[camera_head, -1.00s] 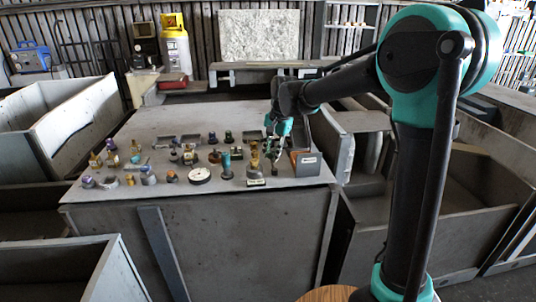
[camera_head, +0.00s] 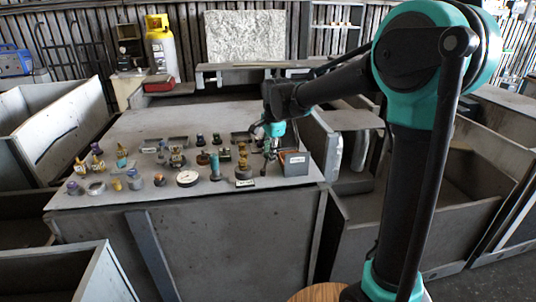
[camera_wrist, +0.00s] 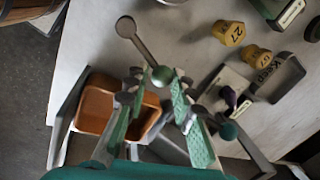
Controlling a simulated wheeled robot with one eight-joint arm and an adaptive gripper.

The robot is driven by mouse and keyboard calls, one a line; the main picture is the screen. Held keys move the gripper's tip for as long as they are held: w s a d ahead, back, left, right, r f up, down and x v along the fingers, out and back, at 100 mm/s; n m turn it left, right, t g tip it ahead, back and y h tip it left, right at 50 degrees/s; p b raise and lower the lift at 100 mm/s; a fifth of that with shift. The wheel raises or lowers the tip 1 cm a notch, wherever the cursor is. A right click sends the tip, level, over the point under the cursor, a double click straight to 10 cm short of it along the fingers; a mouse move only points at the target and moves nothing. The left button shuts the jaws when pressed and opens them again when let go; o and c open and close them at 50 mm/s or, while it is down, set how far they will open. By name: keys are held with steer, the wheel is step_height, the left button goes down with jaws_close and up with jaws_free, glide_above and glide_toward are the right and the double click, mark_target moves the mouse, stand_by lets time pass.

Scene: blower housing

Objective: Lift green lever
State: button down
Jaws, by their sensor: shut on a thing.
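The lever shows in the wrist view as a grey bar with a green ball knob (camera_wrist: 162,76) at its near end and a grey ball (camera_wrist: 126,27) at its far end. My gripper (camera_wrist: 160,86) has its green-padded fingers on either side of the green knob, shut on it. In the head view my gripper (camera_head: 270,148) points down at the right front of the table, just left of the brown box. The lever there is small and mostly hidden by the fingers.
An open brown box (camera_wrist: 97,108) lies close beside my left finger. Yellow knobs (camera_wrist: 229,33) and a purple-knobbed lever (camera_wrist: 229,96) stand to the right. Several fittings, a white dial (camera_head: 187,178) among them, cover the grey table (camera_head: 120,212). The table's back is clear.

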steer(key=shift+a, duration=0.1)
steer(key=c, duration=1.3)
jaws_free()
steer(key=shift+r, duration=0.1)
steer(key=r, duration=0.4)
steer(key=s+d+r, duration=0.1)
steer(key=r, duration=0.2)
steer(key=s+r, duration=0.1)
steer(key=r, duration=0.3)
steer(key=shift+d+r, duration=0.15)
steer(key=shift+r, duration=0.15)
steer(key=shift+d, duration=0.1)
